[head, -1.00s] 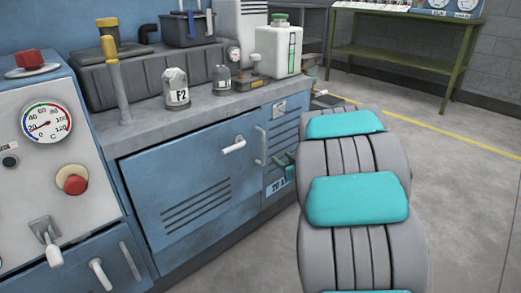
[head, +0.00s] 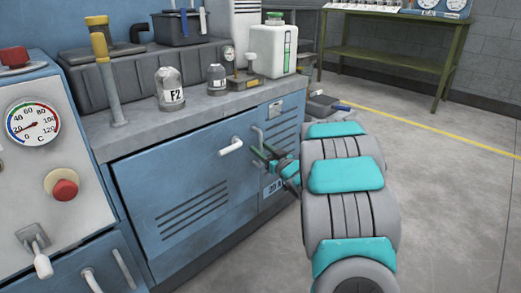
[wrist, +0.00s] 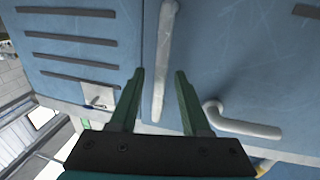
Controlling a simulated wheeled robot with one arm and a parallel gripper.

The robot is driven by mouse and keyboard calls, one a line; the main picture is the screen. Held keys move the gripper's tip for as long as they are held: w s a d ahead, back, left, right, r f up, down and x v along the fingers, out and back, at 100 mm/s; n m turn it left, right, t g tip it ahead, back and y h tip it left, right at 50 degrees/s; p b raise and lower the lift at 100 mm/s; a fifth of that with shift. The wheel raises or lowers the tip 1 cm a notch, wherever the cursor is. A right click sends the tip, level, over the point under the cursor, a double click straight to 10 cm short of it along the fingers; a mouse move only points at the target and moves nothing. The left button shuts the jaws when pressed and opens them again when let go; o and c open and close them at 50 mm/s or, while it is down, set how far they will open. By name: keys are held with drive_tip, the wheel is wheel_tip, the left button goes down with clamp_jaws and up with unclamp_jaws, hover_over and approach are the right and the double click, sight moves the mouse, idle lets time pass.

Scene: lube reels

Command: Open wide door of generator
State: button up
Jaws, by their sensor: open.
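The generator's wide door (head: 190,200) is blue with slanted vent slots, and it is shut. A white lever handle (head: 231,147) sticks out near its right upper corner. A slim grey bar handle (head: 258,137) stands right of the lever, near the seam with the vented narrow door. My gripper (head: 262,153) is open and empty near the bar's lower end. In the wrist view, the green fingertips (wrist: 160,72) appear on either side of the bar handle (wrist: 165,40); depth is unclear. The lever (wrist: 240,124) lies just right of the right finger there.
A gauge panel (head: 35,150) stands at the left. A grey bin (head: 322,105) is on the floor behind my arm.

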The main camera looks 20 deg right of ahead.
drive_tip(key=shift+w, duration=0.3)
clamp_jaws()
idle(1.3)
